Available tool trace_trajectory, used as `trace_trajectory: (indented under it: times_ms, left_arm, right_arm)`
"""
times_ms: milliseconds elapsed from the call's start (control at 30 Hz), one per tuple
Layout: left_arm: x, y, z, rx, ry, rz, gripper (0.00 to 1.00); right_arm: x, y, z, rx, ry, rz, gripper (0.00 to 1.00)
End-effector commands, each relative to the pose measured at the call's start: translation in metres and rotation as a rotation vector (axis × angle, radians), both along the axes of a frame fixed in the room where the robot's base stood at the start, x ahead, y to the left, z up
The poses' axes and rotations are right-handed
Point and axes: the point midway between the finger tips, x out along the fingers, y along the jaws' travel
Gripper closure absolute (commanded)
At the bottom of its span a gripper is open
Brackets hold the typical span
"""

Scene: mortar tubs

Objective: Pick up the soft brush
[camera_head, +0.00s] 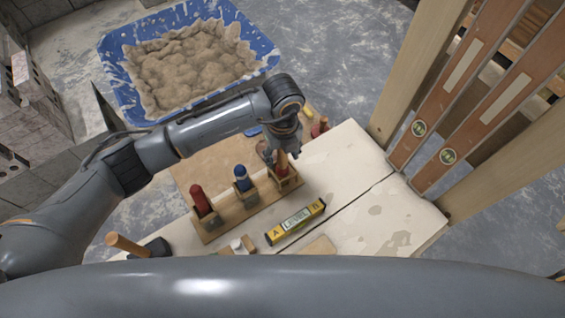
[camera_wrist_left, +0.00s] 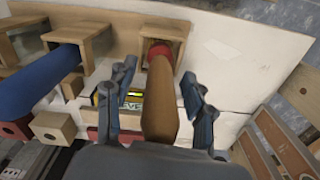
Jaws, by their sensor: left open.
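A wooden handle with a red collar, likely the soft brush (camera_wrist_left: 161,98), stands in the end slot of the wooden rack (camera_wrist_left: 115,26); its lower end is hidden. In the head view the brush (camera_head: 282,164) shows at the rack's right end, partly behind my left gripper (camera_head: 277,156). My left gripper (camera_wrist_left: 159,78) is open, with one finger on each side of the handle; whether either finger touches it I cannot tell. My right gripper is out of view.
The rack also holds a red-handled tool (camera_head: 201,200) and a blue-handled tool (camera_head: 242,177). A yellow level (camera_head: 296,222) lies in front, and a mallet (camera_head: 128,245) at left. A blue mortar tub (camera_head: 112,75) stands behind. Long levels (camera_head: 448,95) lean right.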

Motion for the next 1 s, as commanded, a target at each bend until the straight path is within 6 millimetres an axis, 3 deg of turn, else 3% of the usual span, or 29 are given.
trace_trajectory:
  times_ms: [167,400,433,767,1000]
  left_arm:
    - [0.0,0.0,0.0,0.0,0.0,-0.001,0.49]
    - [0.0,0.0,0.0,0.0,0.0,-0.001,0.98]
    - [0.0,0.0,0.0,0.0,0.0,-0.001,1.0]
    - [0.001,0.0,0.006,0.0,-0.001,-0.001,1.0]
    - [0.001,0.0,0.048,-0.002,-0.005,-0.002,1.0]
  right_arm:
    - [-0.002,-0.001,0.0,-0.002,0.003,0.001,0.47]
    - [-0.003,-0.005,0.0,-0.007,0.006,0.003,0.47]
    - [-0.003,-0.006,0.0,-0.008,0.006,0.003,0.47]
    - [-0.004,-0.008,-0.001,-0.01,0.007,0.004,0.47]
    - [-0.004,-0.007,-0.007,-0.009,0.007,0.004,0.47]
